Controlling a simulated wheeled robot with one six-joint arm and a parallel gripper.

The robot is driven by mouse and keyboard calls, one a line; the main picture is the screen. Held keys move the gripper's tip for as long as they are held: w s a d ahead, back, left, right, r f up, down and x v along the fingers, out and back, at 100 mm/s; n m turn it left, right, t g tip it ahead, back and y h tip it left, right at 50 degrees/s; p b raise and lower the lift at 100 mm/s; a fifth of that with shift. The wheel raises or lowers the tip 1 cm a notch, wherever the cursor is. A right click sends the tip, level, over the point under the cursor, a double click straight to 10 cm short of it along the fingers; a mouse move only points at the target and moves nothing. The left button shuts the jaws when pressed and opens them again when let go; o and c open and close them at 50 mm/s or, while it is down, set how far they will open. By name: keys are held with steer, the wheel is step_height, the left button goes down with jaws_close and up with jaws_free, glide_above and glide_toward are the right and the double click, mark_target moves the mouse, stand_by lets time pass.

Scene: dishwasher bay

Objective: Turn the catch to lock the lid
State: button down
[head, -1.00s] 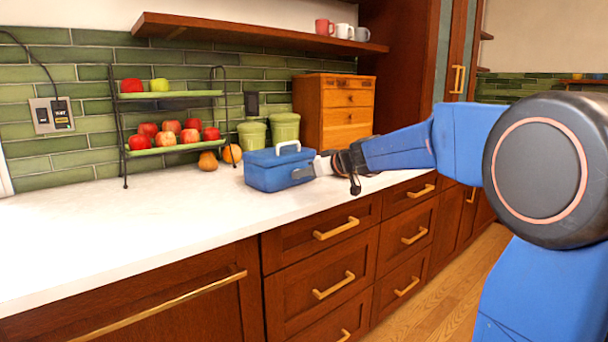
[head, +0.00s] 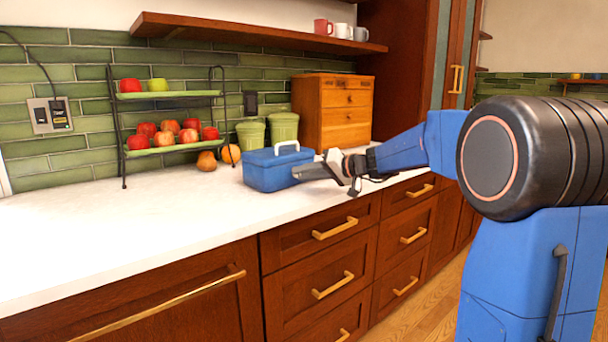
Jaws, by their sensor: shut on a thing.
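The lid looks closed. My gripper (head: 304,173) reaches in from the right, with its fingertips at the box's right front side. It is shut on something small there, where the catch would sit. The catch itself is hidden by the fingers and too small to make out, so I cannot tell its angle.
A two-tier fruit rack (head: 170,120) stands left of the box. Green canisters (head: 283,127), a wooden drawer chest (head: 334,110) and an orange fruit (head: 231,153) stand behind it. The counter (head: 130,230) is clear at the front left.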

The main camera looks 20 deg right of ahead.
steer(key=shift+m+y, duration=0.4)
steer(key=shift+m, duration=0.1)
stand_by(0.3)
steer(key=c, duration=1.5)
jaws_free()
steer(key=shift+d, duration=0.1)
steer(key=v, duration=1.7)
steer(key=shift+s+d, duration=0.1)
steer(key=shift+d, duration=0.05)
